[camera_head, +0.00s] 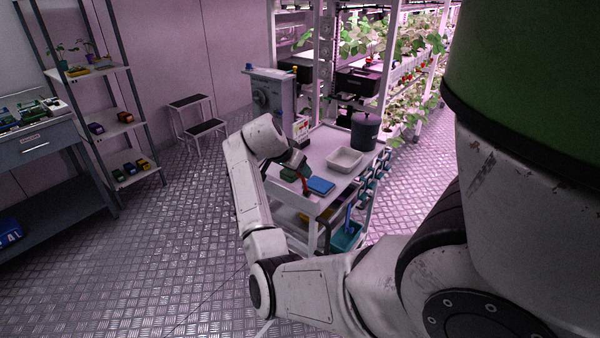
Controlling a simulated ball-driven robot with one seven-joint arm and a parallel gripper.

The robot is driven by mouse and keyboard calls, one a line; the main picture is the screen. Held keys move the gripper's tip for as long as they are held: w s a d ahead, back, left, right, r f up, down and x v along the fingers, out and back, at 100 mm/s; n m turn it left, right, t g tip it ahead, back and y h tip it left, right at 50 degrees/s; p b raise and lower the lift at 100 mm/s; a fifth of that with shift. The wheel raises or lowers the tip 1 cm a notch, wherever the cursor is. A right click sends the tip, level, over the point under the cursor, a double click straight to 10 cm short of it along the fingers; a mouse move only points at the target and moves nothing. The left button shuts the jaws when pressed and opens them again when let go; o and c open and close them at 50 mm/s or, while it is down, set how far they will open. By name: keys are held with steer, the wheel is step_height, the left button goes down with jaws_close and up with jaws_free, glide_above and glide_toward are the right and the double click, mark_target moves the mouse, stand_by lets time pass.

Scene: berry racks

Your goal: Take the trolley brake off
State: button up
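The trolley (328,200) stands in the middle of the camera_head view, with a pale top and lower shelves. My arm reaches up on its left and bends over the left part of its top. My gripper (302,172) is small and dark at the arm's end, over the top near a small red piece (306,186). I cannot tell whether it touches that piece or whether its fingers are open or shut. I cannot make out the brake; the trolley's lower left part is hidden behind my arm.
On the trolley lie a blue flat item (321,186), a white tray (345,159) and a dark lidded pot (365,130). A grey machine (268,93) and plant racks (385,70) stand behind. A step stool (198,118) and shelf (125,128) stand left. Floor at left is clear.

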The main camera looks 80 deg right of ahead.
steer(key=v, duration=0.8)
steer(key=shift+b, duration=0.45)
steer(key=shift+d, duration=0.1)
